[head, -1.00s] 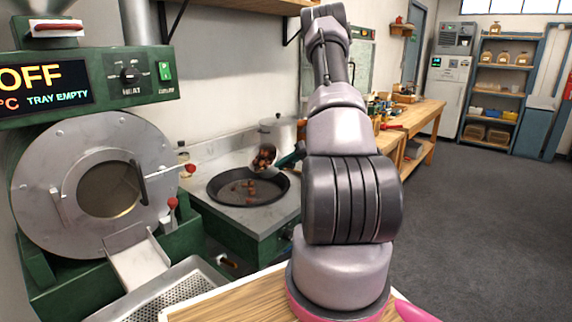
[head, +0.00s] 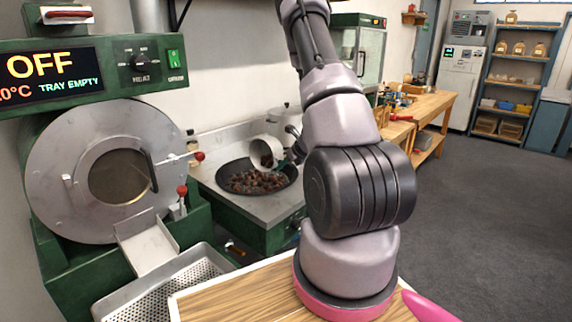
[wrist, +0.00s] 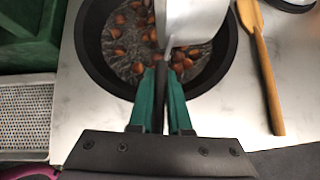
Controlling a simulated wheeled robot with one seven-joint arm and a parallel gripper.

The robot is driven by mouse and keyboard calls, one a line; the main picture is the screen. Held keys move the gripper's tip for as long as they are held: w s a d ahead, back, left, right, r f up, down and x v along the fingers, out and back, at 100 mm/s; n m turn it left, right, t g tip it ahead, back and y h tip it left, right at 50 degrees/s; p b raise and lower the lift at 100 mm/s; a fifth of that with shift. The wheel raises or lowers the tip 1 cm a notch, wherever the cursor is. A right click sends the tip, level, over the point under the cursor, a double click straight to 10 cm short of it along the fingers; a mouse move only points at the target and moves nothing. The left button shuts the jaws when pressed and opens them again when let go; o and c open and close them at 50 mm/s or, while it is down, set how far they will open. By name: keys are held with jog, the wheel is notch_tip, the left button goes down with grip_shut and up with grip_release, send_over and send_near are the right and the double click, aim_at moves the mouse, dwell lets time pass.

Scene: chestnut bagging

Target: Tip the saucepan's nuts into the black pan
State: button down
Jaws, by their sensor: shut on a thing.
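The saucepan (head: 262,152) is tipped on its side over the black pan, its open mouth facing left and down in the head view. It also shows at the top of the wrist view (wrist: 190,22). My gripper (wrist: 161,82) is shut on the saucepan's dark handle. The black pan (head: 289,183) sits on the stove top, and its rim shows in the wrist view (wrist: 88,50). Many brown nuts (head: 250,181) lie spread in the pan. The inside of the saucepan is mostly hidden, so I cannot tell if nuts are left in it.
A wooden spatula (wrist: 262,70) lies right of the pan on the metal top. A lidded pot (head: 285,117) stands behind the saucepan. The green roaster (head: 60,200) with its perforated tray (head: 165,290) is to the left. A wooden board (head: 240,298) is in front.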

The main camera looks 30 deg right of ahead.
jog(key=h, duration=0.1)
jog(key=a+n+h, duration=0.1)
jog(key=s+a+t, duration=0.1)
jog(key=shift+a+f+n+h, duration=0.2)
jog(key=shift+f+n+h, duration=0.1)
jog(key=shift+n+h, duration=0.1)
jog(key=shift+s+a+f+n+t+h, duration=0.1)
jog(key=shift+a+f+n+t+h, duration=0.2)
jog(key=shift+h, duration=0.2)
jog(key=shift+a+f+n+t+h, duration=0.1)
jog(key=shift+a+n+t+h, duration=0.1)
jog(key=shift+t+h, duration=0.25)
jog(key=shift+r, duration=0.1)
